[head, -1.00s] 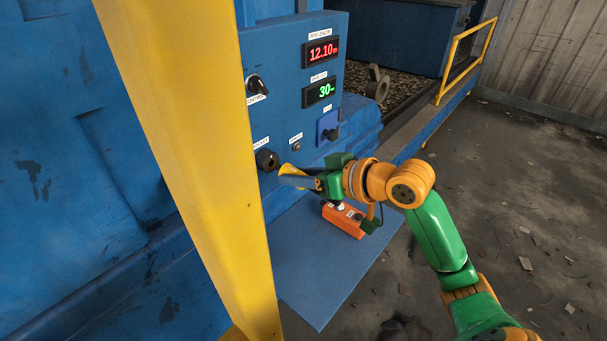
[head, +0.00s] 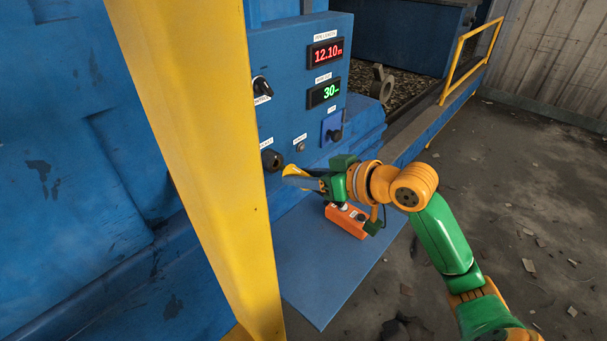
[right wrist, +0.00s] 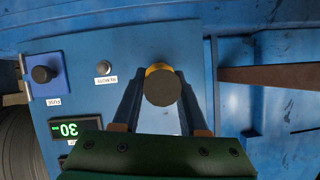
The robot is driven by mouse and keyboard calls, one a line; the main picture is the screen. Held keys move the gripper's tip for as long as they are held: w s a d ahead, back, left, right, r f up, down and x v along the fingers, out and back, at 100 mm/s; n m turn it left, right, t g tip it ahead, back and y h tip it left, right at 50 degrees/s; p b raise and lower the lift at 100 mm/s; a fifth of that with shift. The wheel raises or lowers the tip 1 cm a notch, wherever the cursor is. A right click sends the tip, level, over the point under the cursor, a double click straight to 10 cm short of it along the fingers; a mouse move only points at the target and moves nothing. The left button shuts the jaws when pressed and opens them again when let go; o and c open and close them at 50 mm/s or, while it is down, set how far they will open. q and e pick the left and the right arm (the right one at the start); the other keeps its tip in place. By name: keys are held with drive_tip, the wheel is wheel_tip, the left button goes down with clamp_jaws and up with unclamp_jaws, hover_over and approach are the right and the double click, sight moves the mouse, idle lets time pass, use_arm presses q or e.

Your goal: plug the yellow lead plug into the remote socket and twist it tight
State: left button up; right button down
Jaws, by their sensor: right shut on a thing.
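My right gripper (head: 293,175) is shut on the yellow plug (head: 297,170), in front of the blue panel. In the right wrist view, the plug (right wrist: 162,86) shows a round dark end with a yellow edge between the fingertips. The small round remote socket (head: 300,147) is on the panel, above the gripper in the head view. In the right wrist view, the socket (right wrist: 104,67) lies left of the plug, with the REMOTE label beside it. The plug is apart from this socket. The lead's cable cannot be made out. My left gripper is out of view.
A black round fitting (head: 271,160) sits just left of the plug. A fuse knob (head: 334,134) and lit displays (head: 325,52) are on the panel. An orange box (head: 345,221) is over the blue shelf (head: 325,280). A yellow post (head: 205,150) stands in the foreground.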

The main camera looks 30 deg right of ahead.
sight(291, 171)
drive_tip(key=shift+w+a+p, duration=0.3)
drive_tip(key=shift+w+p, duration=0.1)
drive_tip(key=shift+w, duration=0.5)
drive_tip(key=shift+w+a, duration=0.25)
drive_tip(key=shift+w, duration=0.5)
drive_tip(key=m+y, duration=0.2)
drive_tip(key=shift+d+f+m, duration=0.1)
drive_tip(key=shift+f+m, duration=0.05)
drive_tip(key=shift+m, duration=0.15)
drive_tip(key=m+y, duration=0.2)
drive_tip(key=shift+d+f+m, duration=0.1)
drive_tip(key=shift+f+m, duration=0.05)
drive_tip(key=shift+m, duration=0.25)
drive_tip(key=m+y, duration=0.2)
drive_tip(key=m, duration=0.1)
drive_tip(key=shift+w+d+f, duration=0.1)
drive_tip(key=shift+f, duration=0.2)
drive_tip(key=c, duration=0.8)
unclamp_jaws()
drive_tip(key=shift+r+m+y, duration=0.2)
drive_tip(key=shift+m+y, duration=0.2)
drive_tip(key=shift+m, duration=0.4)
drive_tip(key=o, duration=0.4)
drive_tip(key=shift+o, duration=0.2)
drive_tip(key=shift+a, duration=0.2)
